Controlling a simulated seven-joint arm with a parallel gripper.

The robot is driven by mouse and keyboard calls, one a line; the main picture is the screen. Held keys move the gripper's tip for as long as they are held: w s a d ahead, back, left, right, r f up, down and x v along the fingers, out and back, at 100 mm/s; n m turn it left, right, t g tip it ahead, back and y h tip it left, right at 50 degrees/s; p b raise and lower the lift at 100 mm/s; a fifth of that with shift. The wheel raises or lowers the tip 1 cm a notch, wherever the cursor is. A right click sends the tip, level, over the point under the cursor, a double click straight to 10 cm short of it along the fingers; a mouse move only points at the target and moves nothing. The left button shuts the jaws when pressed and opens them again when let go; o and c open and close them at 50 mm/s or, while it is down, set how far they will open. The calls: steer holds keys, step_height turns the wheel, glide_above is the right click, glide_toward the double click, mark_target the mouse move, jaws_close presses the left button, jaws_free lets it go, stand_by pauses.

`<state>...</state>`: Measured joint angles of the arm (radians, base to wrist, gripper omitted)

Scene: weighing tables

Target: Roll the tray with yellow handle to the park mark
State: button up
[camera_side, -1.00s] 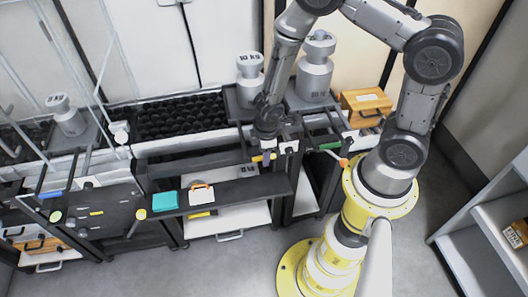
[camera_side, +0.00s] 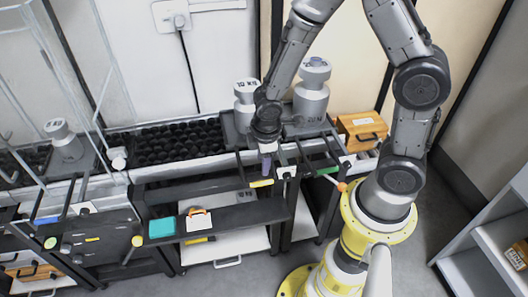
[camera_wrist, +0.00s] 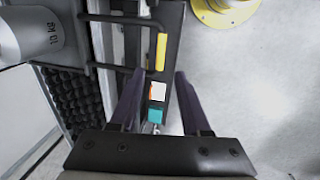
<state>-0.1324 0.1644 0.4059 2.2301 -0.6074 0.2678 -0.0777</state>
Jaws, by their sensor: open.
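The yellow handle (camera_side: 261,183) is on a dark frame in front of the conveyor. In the wrist view the yellow handle (camera_wrist: 161,52) lies beyond my fingertips, apart from them. The dark tray (camera_side: 231,128) behind it carries a grey weight (camera_side: 245,92); a 10 kg weight (camera_wrist: 30,35) shows at left in the wrist view. My gripper (camera_wrist: 158,80) is open and empty, its purple fingers spread. In the side view my gripper (camera_side: 266,163) points down just above the yellow handle. I cannot make out a park mark.
A larger weight (camera_side: 311,95) and a green handle (camera_side: 327,170) stand to the right. A blue handle (camera_side: 47,220) is at left. A dark shelf (camera_side: 240,216) holds a teal block (camera_side: 162,228) and a white block with an orange top (camera_side: 198,220). Black rollers (camera_side: 180,143) lie left of the tray.

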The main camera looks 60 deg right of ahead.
steer(key=shift+s+a+r, duration=0.15)
steer(key=shift+r, duration=0.85)
steer(key=shift+s+a+r, duration=0.15)
steer(key=shift+r, duration=0.8)
step_height(320, 180, up, 16)
steer(key=s+d+m+t, duration=0.2)
steer(key=d+m+t, duration=0.1)
steer(key=m+t, duration=0.1)
steer(key=s+a+r+m+y, duration=0.1)
steer(key=s+r+m, duration=0.2)
steer(key=s, duration=0.8)
steer(key=shift+s+a+m+y, duration=0.3)
steer(key=shift+s+a+m, duration=0.05)
steer(key=shift+m, duration=0.65)
